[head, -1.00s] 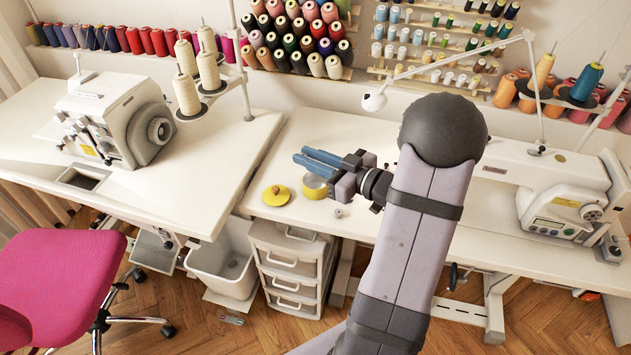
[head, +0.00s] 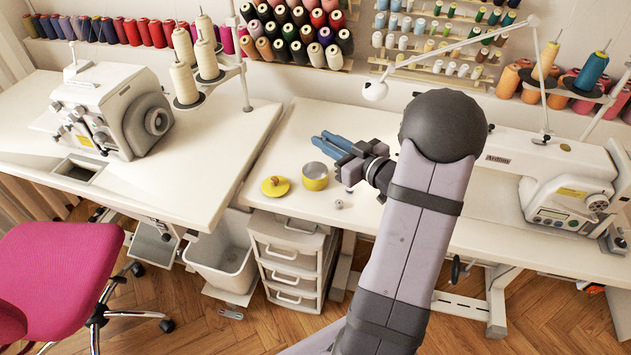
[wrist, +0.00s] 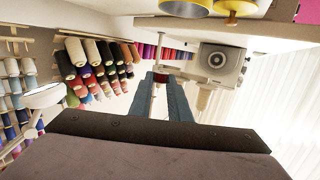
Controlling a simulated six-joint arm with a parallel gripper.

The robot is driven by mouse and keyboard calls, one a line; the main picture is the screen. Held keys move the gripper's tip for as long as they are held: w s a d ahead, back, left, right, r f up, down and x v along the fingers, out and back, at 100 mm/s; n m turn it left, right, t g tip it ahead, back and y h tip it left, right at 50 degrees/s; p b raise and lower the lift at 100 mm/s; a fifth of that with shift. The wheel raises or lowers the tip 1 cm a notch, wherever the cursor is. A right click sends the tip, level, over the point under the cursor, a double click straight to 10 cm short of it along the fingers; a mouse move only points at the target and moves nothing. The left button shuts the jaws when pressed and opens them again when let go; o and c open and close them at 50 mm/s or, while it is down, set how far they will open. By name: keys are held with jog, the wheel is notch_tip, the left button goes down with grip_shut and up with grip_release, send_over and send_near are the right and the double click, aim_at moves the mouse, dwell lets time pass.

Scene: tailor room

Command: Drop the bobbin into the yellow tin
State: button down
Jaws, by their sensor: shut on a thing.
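The yellow tin (head: 315,177) stands open on the right-hand table; its silvery inside shows.
A small grey metal piece (head: 338,204) lies near the table's front edge. A sewing machine (head: 565,185) stands right and an overlocker (head: 112,110) left. Thread racks (head: 300,35) line the wall. A lamp (head: 375,91) hangs behind my arm. The table around the lid is clear.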

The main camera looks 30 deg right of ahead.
jog(key=shift+f+b, duration=1.4)
jog(key=shift+f, duration=0.5)
jog(key=c, duration=1.6)
grip_release()
jog(key=shift+o, duration=0.2)
jog(key=shift+s, duration=0.1)
jog(key=v, duration=0.7)
jog(key=shift+r, duration=0.1)
